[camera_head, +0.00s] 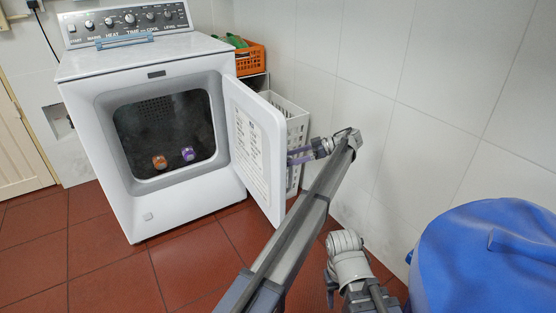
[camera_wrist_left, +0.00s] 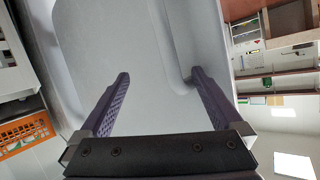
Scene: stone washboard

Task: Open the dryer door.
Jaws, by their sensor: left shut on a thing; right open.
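The white dryer (camera_head: 150,140) stands at the back left in the head view. Its door (camera_head: 255,150) is swung wide open on the right side, baring the dark drum. My left gripper (camera_head: 300,155) is at the door's outer side, its purple fingers toward the panel. In the left wrist view, its fingers (camera_wrist_left: 157,76) are widely spaced against the white door panel (camera_wrist_left: 115,45), the right one at a recess; the exact contact is unclear. My right gripper (camera_head: 347,258) is low in the head view, apart from the door; its fingertips are not clear.
Orange and purple items (camera_head: 159,161) lie in the drum. A white basket (camera_head: 290,110) and an orange crate (camera_head: 250,60) stand between dryer and wall. A blue bin (camera_head: 490,260) fills the lower right. Red floor in front of the dryer is free.

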